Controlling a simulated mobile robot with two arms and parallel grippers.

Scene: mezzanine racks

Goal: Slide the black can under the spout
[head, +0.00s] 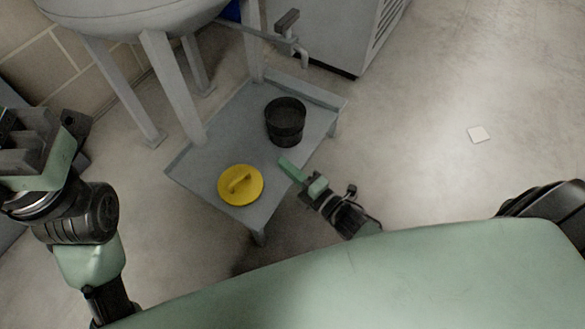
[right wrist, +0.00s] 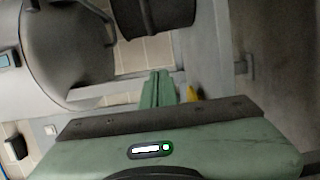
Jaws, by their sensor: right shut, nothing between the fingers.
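The black can (head: 285,128) stands upright and open-topped on a low grey stand (head: 215,152), right of its middle. The spout (head: 303,56) hangs from a pipe with a lever tap beyond the stand's far edge; the can is on the near side of it, not directly below. My right gripper (head: 288,168) is shut and empty, just on the near side of the can and apart from it. In the right wrist view its fingers (right wrist: 158,88) are together, with a dark part of the can (right wrist: 158,14) ahead. My left gripper (head: 40,125) is at the left edge, its fingers unclear.
A yellow lid (head: 240,185) with a handle lies on the stand, left of my right gripper. A grey tank (head: 135,12) on legs stands behind the stand. A grey cabinet (head: 335,35) is at the back. Floor to the right is open, with a white square (head: 478,134).

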